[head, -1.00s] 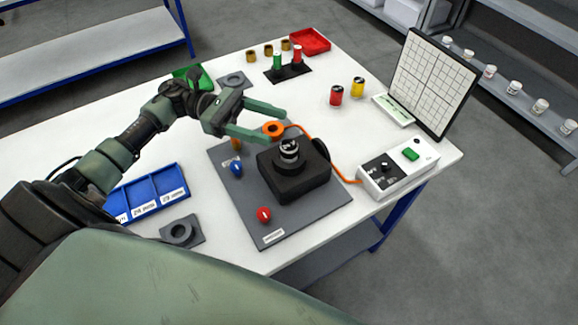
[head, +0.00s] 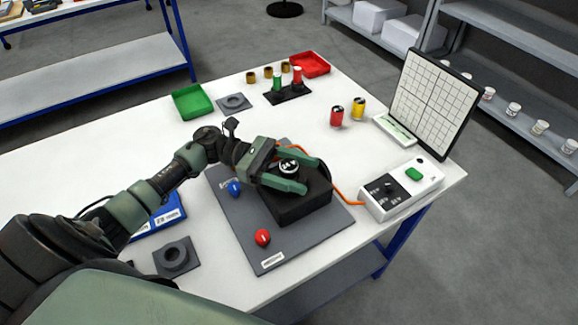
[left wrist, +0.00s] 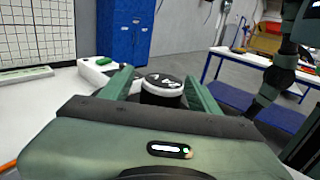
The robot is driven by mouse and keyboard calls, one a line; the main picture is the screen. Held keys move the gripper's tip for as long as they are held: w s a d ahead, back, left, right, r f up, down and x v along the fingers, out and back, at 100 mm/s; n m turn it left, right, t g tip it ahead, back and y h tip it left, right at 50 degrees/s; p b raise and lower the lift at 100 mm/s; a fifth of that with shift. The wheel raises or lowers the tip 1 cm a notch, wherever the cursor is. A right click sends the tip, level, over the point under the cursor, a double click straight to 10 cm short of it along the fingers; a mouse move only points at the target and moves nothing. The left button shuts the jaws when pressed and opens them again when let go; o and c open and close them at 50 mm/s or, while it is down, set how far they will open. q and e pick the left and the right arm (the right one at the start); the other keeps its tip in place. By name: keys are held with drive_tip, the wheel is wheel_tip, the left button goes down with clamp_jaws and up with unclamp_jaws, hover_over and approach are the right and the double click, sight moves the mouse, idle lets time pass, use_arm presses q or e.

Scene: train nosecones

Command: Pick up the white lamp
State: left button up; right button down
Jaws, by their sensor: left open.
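The white lamp (head: 289,167) is a short cylinder with a black top marked in white, standing upright in the black block on the grey board. In the left wrist view the lamp (left wrist: 162,88) shows a white band under its black cap. My left gripper (head: 311,175) is open, with one finger on each side of the lamp. In the left wrist view its two fingers (left wrist: 160,88) flank the lamp; whether they touch it I cannot tell. My right gripper does not show.
A red knob (head: 263,237) and a blue knob (head: 234,188) stand on the board. An orange cable runs to the white control box (head: 402,188) with a green button. Red and yellow lamps (head: 347,110), a gridded panel (head: 433,92) and green and red trays (head: 192,102) stand farther back.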

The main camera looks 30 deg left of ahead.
use_arm(q)
drive_tip(key=shift+d, duration=0.25)
clamp_jaws()
drive_tip(key=shift+r, duration=0.1)
